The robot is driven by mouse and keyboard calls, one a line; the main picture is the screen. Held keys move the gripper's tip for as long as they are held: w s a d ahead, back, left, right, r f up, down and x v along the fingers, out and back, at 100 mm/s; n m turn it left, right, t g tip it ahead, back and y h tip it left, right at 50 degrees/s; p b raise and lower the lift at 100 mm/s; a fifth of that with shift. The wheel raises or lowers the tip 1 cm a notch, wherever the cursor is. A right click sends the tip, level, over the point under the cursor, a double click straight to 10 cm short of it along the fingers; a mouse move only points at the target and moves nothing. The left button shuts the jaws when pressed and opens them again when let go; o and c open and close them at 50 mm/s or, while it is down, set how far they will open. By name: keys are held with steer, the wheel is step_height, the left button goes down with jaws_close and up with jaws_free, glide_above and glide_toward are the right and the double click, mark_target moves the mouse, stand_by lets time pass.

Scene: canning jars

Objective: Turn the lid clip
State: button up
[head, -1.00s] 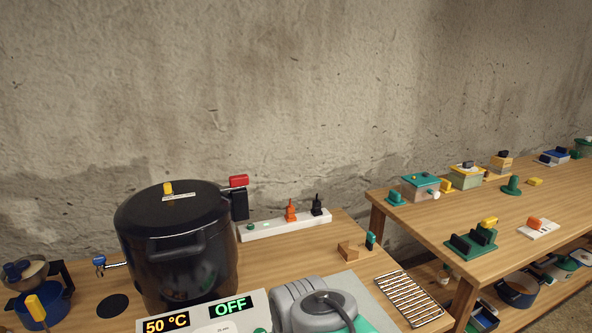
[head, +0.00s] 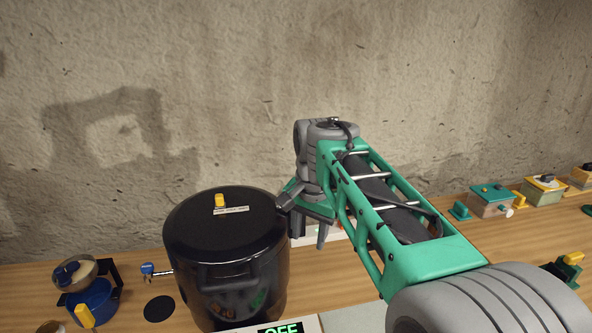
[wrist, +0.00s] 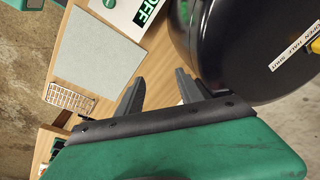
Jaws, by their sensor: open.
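A large black pot (head: 225,275) stands on the wooden bench, its lid in place. A small upright yellow piece (head: 219,201) is on the lid beside a white label; this looks like the lid clip, though I cannot be sure. The wrist view shows the yellow piece (wrist: 316,46) cut off at the right edge, and the label (wrist: 295,48) with printed words. My gripper (head: 305,222) is open and empty, at the right side of the pot near the lid's rim. Its two fingers (wrist: 160,92) point past the pot wall; whether they touch it is unclear.
A blue pot (head: 92,298) and a blue-handled tap (head: 147,268) are left of the black pot. A display panel reading OFF (wrist: 147,12), a grey board (wrist: 98,55) and a wire rack (wrist: 70,99) are nearby. Small boxes (head: 492,200) stand on the right bench.

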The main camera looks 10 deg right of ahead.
steer(key=w+r+m+p, duration=0.2)
steer(key=w+r+m, duration=0.1)
steer(key=w, duration=0.1)
steer(key=w+r+m+g+p, duration=0.1)
steer(key=w+r+m+p, duration=0.1)
steer(key=w+r+m, duration=0.1)
steer(key=w+r+m+p, duration=0.2)
steer(key=w+r, duration=0.2)
steer(key=w, duration=0.2)
steer(key=shift+d+r+m+g, duration=0.1)
steer(key=shift+d+m+g, duration=0.2)
steer(key=shift+m, duration=0.1)
steer(key=shift+w+m, duration=0.3)
steer(key=shift+m, duration=0.1)
steer(key=shift+f, duration=0.2)
step_height(320, 180, down, 7)
steer(key=shift+f+b, duration=0.2)
steer(key=shift+b, duration=0.85)
steer(key=shift+c, duration=0.3)
jaws_close()
